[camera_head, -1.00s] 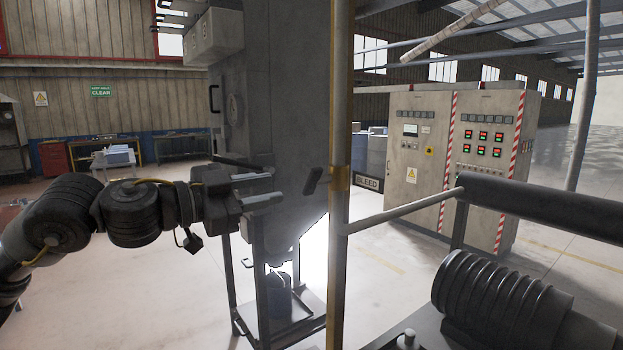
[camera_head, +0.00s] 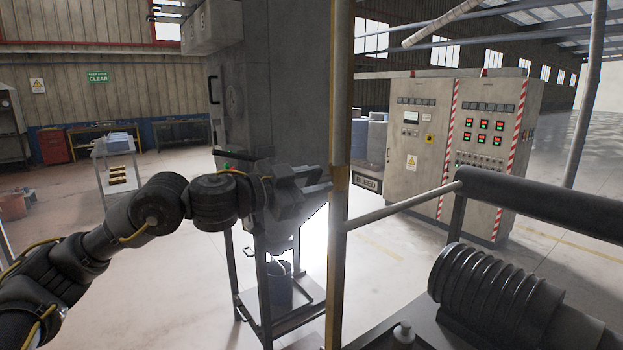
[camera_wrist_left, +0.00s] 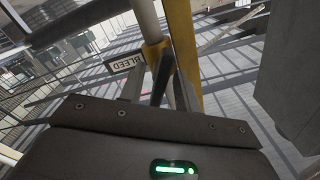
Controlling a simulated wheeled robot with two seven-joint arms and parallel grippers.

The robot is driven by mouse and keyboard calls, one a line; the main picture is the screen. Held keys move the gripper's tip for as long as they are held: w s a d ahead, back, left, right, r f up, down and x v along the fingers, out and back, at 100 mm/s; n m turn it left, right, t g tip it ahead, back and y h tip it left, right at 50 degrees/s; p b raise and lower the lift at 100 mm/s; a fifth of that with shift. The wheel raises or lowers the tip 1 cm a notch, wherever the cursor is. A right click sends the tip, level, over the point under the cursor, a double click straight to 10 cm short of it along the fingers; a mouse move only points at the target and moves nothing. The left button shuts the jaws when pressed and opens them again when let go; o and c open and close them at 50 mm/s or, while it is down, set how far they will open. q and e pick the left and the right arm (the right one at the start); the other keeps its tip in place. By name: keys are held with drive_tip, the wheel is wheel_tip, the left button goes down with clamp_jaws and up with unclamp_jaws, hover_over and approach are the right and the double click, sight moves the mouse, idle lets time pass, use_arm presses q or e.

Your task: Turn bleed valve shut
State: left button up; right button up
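The bleed valve's dark lever (camera_wrist_left: 161,77) sits on a brass-coloured collar (camera_wrist_left: 154,50) around a vertical pipe (camera_wrist_left: 146,18) in the left wrist view. My left gripper (camera_wrist_left: 160,92) has its fingers apart, one on each side of the lever. I cannot tell whether either finger touches it. In the head view my left gripper (camera_head: 318,181) reaches the pipe (camera_head: 340,130) from the left and mostly hides the lever. A BLEED sign (camera_head: 367,183) is just right of the pipe; it also shows in the left wrist view (camera_wrist_left: 125,62). My right gripper is out of view.
A tall grey machine (camera_head: 285,90) stands behind my left arm. A sloping rail (camera_head: 405,209) runs right from the pipe. A ribbed dark cylinder (camera_head: 490,285) fills the lower right. A control cabinet (camera_head: 460,150) stands farther back. Open floor lies at left.

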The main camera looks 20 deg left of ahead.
use_arm(q)
drive_tip(key=shift+c, duration=0.2)
clamp_jaws()
drive_tip(key=shift+a, duration=0.2)
drive_tip(key=shift+d, duration=0.15)
drive_tip(key=m+b, duration=0.3)
drive_tip(key=m, duration=0.2)
drive_tip(key=shift+s+f+m, duration=0.1)
drive_tip(key=shift+f+m, duration=0.05)
drive_tip(key=shift+m, duration=0.25)
drive_tip(key=m+b, duration=0.2)
drive_tip(key=m, duration=0.2)
drive_tip(key=shift+d+m+b, duration=0.1)
drive_tip(key=shift+m+b, duration=0.5)
drive_tip(key=shift+m, duration=0.6)
